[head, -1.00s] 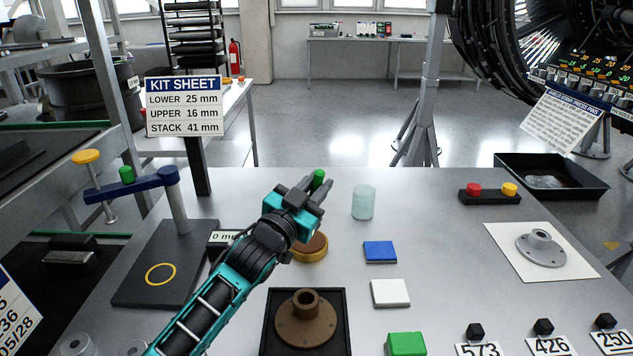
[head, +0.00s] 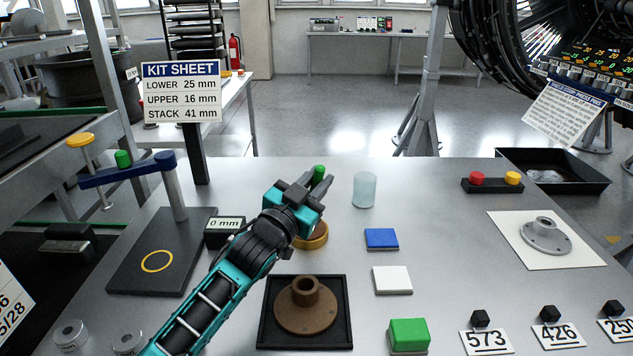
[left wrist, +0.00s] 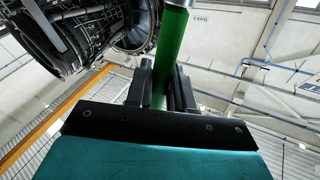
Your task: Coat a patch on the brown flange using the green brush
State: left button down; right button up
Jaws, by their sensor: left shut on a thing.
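The brown flange (head: 306,313) lies in a black square tray (head: 347,318) at the front middle of the bench, its hub pointing up. My left gripper (head: 314,184) is shut on the green brush (head: 319,172), behind the flange. The brush's green handle (left wrist: 173,50) stands up between the fingers in the left wrist view. The brush's lower end is hidden by my gripper. A round ochre dish with brown content (head: 314,237) stands just below my gripper and is partly covered by it. I cannot tell whether the brush touches it. My right gripper is not in view.
A clear cup (head: 364,190) stands right of my gripper. Blue (head: 381,239), white (head: 392,280) and green (head: 408,335) blocks lie right of the flange. A gauge stand (head: 174,195) is at left. A grey flange (head: 545,236) lies on a white sheet.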

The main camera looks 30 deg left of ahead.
pick_arm(q)
jog(key=shift+f+b, duration=0.4)
jog(key=shift+f, duration=0.3)
dwell(0.9)
jog(key=shift+r, duration=0.1)
notch_tip(320, 180, up, 5)
jog(key=p, duration=0.5)
jog(key=shift+r, duration=1)
